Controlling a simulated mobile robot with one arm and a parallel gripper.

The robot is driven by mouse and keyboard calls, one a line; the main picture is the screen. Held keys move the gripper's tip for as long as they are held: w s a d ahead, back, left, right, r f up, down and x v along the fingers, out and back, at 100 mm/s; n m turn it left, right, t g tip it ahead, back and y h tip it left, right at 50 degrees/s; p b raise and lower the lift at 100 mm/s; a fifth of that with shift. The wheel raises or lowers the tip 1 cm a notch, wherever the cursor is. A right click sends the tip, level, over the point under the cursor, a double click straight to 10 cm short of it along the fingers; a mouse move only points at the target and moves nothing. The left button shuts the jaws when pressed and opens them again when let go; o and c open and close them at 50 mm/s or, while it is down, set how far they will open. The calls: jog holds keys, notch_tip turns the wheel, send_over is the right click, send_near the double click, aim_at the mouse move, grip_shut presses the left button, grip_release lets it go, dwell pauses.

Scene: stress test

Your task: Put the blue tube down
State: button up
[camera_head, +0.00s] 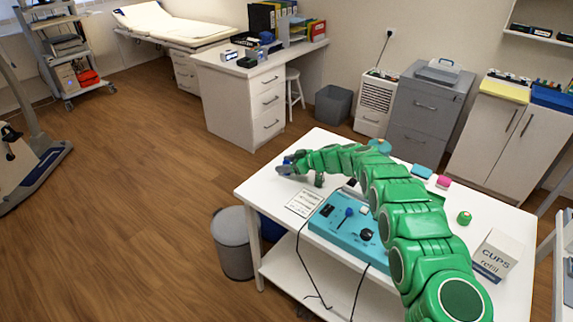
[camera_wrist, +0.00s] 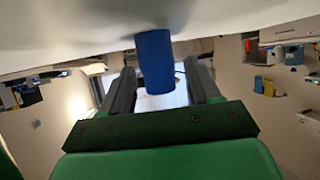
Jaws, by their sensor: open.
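The blue tube (camera_wrist: 154,62) is between the two fingers of my gripper (camera_wrist: 163,75) in the wrist view. That view looks upside down, with the white table top along its upper edge. The tube looks upright, and its end overlaps the white surface, apparently standing on it. A gap shows on each side between tube and fingers. In the head view my gripper (camera_head: 285,168) is low at the far left corner of the white table (camera_head: 262,192), and a small bit of the blue tube (camera_head: 287,160) shows by it, mostly hidden.
A teal device (camera_head: 340,232) with cables and a paper sheet (camera_head: 303,203) lie near my gripper. A grey bin (camera_head: 234,243) stands left of the table.

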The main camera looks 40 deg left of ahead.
jog(key=shift+d+r, duration=0.1)
jog(key=shift+r, duration=0.1)
jog(key=v, duration=1.1)
jog(key=shift+d, duration=0.35)
jog(key=shift+w+r, duration=0.1)
